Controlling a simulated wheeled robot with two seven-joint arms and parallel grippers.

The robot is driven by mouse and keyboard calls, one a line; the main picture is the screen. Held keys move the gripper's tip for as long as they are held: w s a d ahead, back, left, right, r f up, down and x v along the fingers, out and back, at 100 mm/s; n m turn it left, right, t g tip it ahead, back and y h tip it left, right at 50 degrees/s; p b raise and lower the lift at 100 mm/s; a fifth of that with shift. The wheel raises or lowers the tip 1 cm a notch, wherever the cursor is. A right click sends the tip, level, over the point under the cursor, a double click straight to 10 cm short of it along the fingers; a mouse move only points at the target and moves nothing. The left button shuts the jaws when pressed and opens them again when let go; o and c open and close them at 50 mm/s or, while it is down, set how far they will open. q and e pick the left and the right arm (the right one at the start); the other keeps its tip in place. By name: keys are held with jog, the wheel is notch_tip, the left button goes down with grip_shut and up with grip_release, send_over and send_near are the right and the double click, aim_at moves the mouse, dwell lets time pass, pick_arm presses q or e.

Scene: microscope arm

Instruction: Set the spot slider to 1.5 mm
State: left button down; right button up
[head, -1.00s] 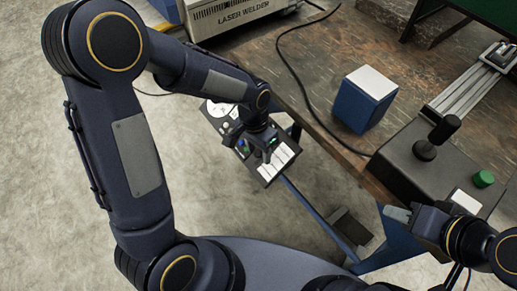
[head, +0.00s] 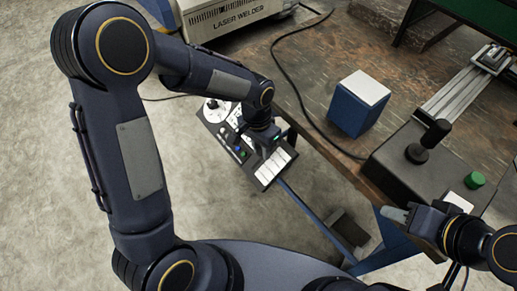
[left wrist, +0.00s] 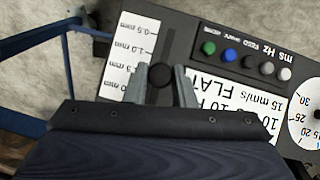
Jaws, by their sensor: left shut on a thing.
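The control panel (head: 218,131) hangs off the table's left edge. The left wrist view shows its white scale strip (left wrist: 133,45) with marks including 0.5 mm and 1.0 mm; lower labels are partly covered. The black slider knob (left wrist: 160,75) sits below the 1.0 mm mark, about beside the third label, whose exact reading is unclear. My left gripper (left wrist: 161,88) is shut on the knob, one finger on each side. In the head view my left gripper (head: 268,148) hides the knob. My right gripper (head: 396,214) is at the lower right, away from the panel; its jaw gap is not clear.
Colored buttons (left wrist: 230,54) and a round dial (left wrist: 304,118) are on the panel. A blue box with a white top (head: 360,103) stands on the table. A joystick box (head: 417,160) with a green button (head: 475,180) is at right. A laser welder (head: 235,18) stands behind.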

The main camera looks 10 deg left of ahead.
aim_at(259, 148)
pick_arm(q)
jog(key=c, duration=1.2)
grip_release()
jog(key=r, duration=0.2)
jog(key=r+p, duration=0.1)
jog(key=r, duration=0.4)
jog(key=shift+w+a+r, duration=0.2)
jog(key=shift+a+r, duration=0.2)
jog(key=s+a+r+n+t+h+p, duration=0.1)
jog(key=s+a+r+n+t+p, duration=0.1)
jog(key=s+r, duration=0.4)
jog(key=s+a+r+n+t+h+p, duration=0.1)
jog(key=s+a+r+n+t+p, duration=0.1)
jog(key=s+a+r+n+p, duration=0.1)
jog(key=s+a+r+n+t+p, duration=0.2)
jog(key=s+a+r+p, duration=0.2)
jog(key=s+r, duration=0.5)
jog(key=shift+s+a+r+n+h+p, duration=0.15)
jog(key=shift+a+r+n+h+p, duration=0.3)
jog(key=shift+p, duration=0.8)
